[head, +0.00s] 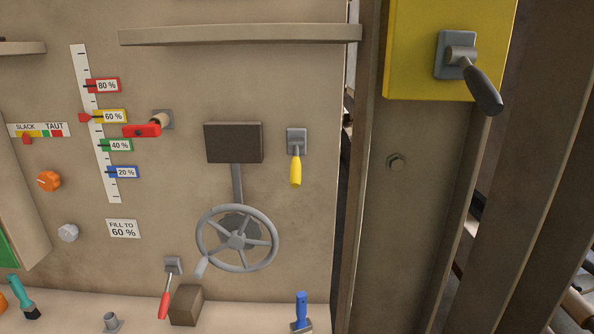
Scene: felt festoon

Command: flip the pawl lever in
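No lever carries a pawl label, so I cannot tell for certain which is the pawl lever. A red-handled lever (167,291) hangs from a small grey bracket at the lower left of the spoked grey handwheel (236,239), its handle pointing down and slightly left. A yellow-handled lever (296,168) hangs straight down from a grey plate above and right of the wheel. The wheel has a crank knob at its lower left. Neither gripper is in view.
A dark-handled lever (480,86) juts from the yellow box (416,80) at upper right. A brown block (186,305) sits close beside the red lever. A red-handled valve (146,129) is near the level scale (96,125). A blue-handled item (301,310) stands at the bottom.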

